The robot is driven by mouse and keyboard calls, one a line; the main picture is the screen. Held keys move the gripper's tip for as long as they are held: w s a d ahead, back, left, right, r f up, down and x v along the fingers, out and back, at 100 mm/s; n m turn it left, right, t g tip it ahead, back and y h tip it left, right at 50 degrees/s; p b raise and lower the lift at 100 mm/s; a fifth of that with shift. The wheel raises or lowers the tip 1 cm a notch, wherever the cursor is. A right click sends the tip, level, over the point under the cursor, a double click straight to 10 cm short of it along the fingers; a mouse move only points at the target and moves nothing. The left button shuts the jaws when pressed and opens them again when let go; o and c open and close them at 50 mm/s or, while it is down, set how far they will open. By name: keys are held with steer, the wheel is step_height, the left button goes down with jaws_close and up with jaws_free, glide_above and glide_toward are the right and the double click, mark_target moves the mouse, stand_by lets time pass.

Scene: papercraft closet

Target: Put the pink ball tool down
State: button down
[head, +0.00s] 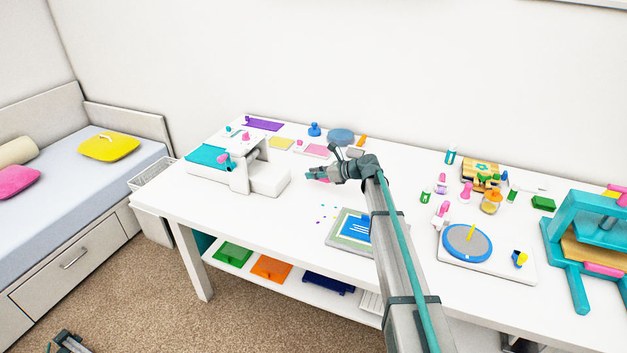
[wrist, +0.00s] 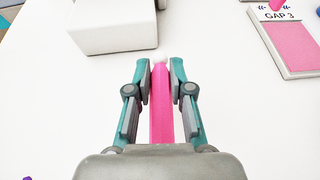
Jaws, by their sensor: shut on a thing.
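The pink ball tool (wrist: 161,108) is a pink stick with a small white tip, seen in the wrist view. My gripper (wrist: 160,70) is shut on it, one finger on each side, with the tool lying lengthwise between the fingers. In the head view my gripper (head: 314,173) is over the middle of the white table (head: 290,220), and only a little pink of the tool shows under it. I cannot tell whether the tool touches the table.
A white machine (head: 268,181) stands left of my gripper. A pink pad marked GAP 3 (wrist: 290,45) lies ahead and to the right in the wrist view. A framed blue sheet (head: 355,227) lies nearer the front edge.

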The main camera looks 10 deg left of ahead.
mark_target(313, 185)
steer(key=shift+w+a+f+p, duration=0.15)
steer(key=shift+f+p, duration=0.2)
steer(key=shift+f, duration=0.45)
steer(key=shift+w+d+f+p, duration=0.1)
steer(key=shift+f+p, duration=0.25)
steer(key=shift+f, duration=0.45)
steer(key=shift+f, duration=0.15)
steer(key=c, duration=1)
jaws_free()
steer(key=shift+c, duration=0.2)
steer(key=shift+f+b, duration=0.2)
steer(key=shift+b, duration=0.4)
steer(key=v, duration=0.7)
steer(key=b+v, duration=0.1)
steer(key=v, duration=0.3)
steer(key=shift+w+r, duration=0.1)
steer(key=shift+w, duration=0.2)
